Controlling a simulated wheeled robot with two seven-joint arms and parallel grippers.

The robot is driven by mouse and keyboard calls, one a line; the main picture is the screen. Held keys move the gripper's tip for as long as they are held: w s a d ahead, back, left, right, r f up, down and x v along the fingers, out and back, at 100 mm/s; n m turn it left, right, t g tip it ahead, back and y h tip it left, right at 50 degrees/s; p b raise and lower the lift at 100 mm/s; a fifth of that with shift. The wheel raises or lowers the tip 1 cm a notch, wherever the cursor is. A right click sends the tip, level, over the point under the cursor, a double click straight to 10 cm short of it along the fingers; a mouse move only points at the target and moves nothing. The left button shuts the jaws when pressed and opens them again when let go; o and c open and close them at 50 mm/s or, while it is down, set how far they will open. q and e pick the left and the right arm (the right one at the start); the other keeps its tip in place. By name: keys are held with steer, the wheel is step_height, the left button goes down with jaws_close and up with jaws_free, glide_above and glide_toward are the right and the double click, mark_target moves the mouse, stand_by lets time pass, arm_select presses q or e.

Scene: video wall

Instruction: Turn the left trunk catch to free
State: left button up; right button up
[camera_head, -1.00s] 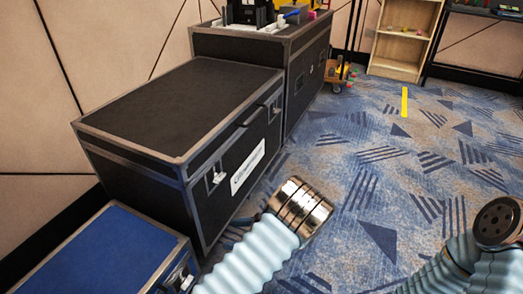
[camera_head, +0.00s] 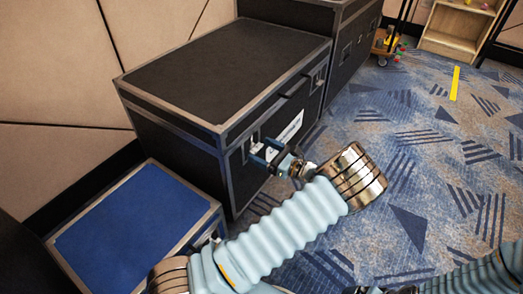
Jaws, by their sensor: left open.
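The black trunk (camera_head: 225,75) with metal edges stands shut against the wall. Its left catch (camera_head: 255,143) is a small pale metal fitting on the front face near the left corner. My left gripper (camera_head: 258,150) is open at the catch, with its dark fingers right in front of it. The fingers partly hide the catch, so I cannot tell whether they touch it or how far it is turned. The right catch (camera_head: 318,78) shows farther along the front. My right gripper is out of the picture; only part of its arm shows at the lower right.
A blue-topped case (camera_head: 135,225) stands close on the left of the trunk. Another black case (camera_head: 345,30) stands behind it. A wooden shelf (camera_head: 450,42) and a small cart (camera_head: 385,45) are at the back. Patterned carpet on the right is clear.

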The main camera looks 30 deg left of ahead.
arm_select(q)
steer(key=shift+a, duration=0.6)
steer(key=c, duration=1.1)
steer(key=shift+o, duration=0.2)
